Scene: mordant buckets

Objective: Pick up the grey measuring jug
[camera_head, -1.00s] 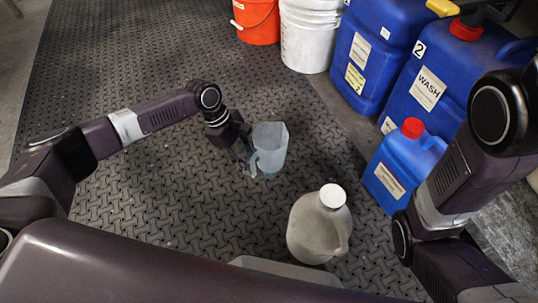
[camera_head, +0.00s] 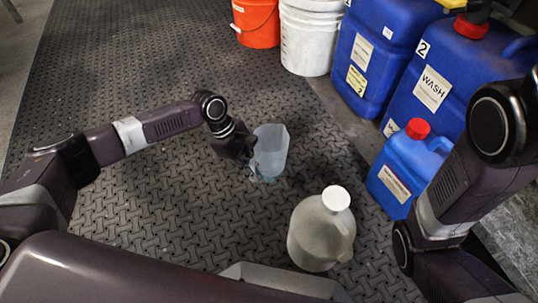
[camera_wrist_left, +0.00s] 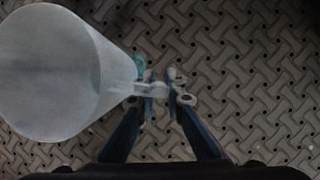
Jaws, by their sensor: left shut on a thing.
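The grey measuring jug (camera_head: 271,148) is translucent and open-topped, roughly in the middle of the head view. It also shows large at the upper left of the left wrist view (camera_wrist_left: 50,75), with its handle reaching right between my fingers. My left gripper (camera_head: 249,168) is at the jug's left side, shut on the handle; its fingers show in the wrist view (camera_wrist_left: 163,92). I cannot tell whether the jug's base touches the floor mat. My right arm is at the right of the head view, but its gripper is not in view.
A pale jug with a white cap (camera_head: 320,236) stands close, lower right. A small blue canister with a red cap (camera_head: 397,180), large blue canisters (camera_head: 425,85), a white bucket (camera_head: 307,40) and an orange bucket (camera_head: 257,20) stand beyond. The dark mat (camera_head: 130,75) is clear at left.

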